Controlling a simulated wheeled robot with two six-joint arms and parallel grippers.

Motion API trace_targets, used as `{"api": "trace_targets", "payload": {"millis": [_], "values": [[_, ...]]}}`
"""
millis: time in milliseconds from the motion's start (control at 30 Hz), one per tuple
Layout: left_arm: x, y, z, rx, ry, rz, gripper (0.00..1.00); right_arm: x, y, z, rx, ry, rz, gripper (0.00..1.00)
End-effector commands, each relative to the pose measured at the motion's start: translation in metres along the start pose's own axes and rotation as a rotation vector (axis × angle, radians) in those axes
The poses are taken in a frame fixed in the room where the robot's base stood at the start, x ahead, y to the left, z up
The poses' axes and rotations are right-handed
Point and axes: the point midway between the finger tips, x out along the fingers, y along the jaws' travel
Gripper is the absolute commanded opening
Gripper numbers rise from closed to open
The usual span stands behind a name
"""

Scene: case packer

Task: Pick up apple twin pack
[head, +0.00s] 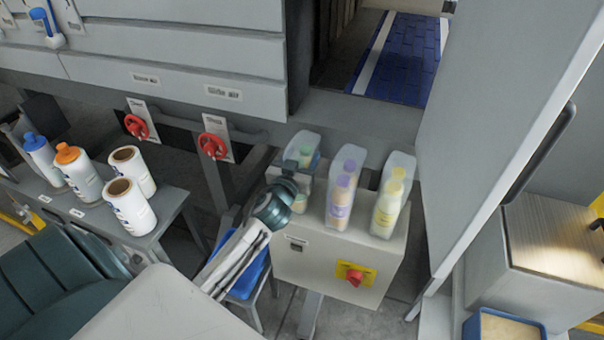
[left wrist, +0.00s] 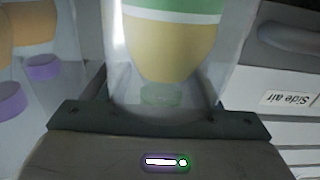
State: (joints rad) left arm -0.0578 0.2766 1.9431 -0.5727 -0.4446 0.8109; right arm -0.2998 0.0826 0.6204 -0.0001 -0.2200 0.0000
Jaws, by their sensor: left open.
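Three clear twin packs stand in a row on a grey cabinet top (head: 372,245). The left one (head: 303,146) has green parts and peach bottles and seems to be the apple twin pack; its label is unreadable. The middle pack (head: 341,195) has purple parts, the right pack (head: 390,205) yellow ones. My left gripper (head: 296,172) is open at the green pack and hides part of its lower front. In the left wrist view the green-banded pack (left wrist: 172,45) stands right before the palm, between the jaws. I cannot tell whether they touch it. My right gripper is out of view.
The purple pack (left wrist: 40,75) stands close beside the green one. Red valve handles (head: 213,146) hang on the machine behind. A red knob (head: 354,277) sits on the cabinet front. A tall grey panel (head: 490,120) rises at right.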

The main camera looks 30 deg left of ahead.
Motion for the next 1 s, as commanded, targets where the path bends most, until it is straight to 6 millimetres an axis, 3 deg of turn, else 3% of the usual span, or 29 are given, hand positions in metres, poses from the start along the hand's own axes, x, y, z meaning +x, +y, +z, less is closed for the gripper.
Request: {"api": "trace_targets", "payload": {"millis": [267,567,600,1000], "values": [[0.0039,0.0001,0.0009,-0.001,0.0,0.001,0.57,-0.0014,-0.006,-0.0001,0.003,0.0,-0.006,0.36],[0.0037,0.0001,0.0008,0.0,0.0,0.0,0.02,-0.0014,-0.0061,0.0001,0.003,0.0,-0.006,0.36],[0.0037,0.0001,0.0008,0.0,0.0,0.0,0.0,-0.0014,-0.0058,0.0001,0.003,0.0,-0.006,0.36],[0.004,0.0002,-0.0034,0.0,0.004,0.001,0.0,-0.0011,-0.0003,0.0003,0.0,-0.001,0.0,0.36]]}}
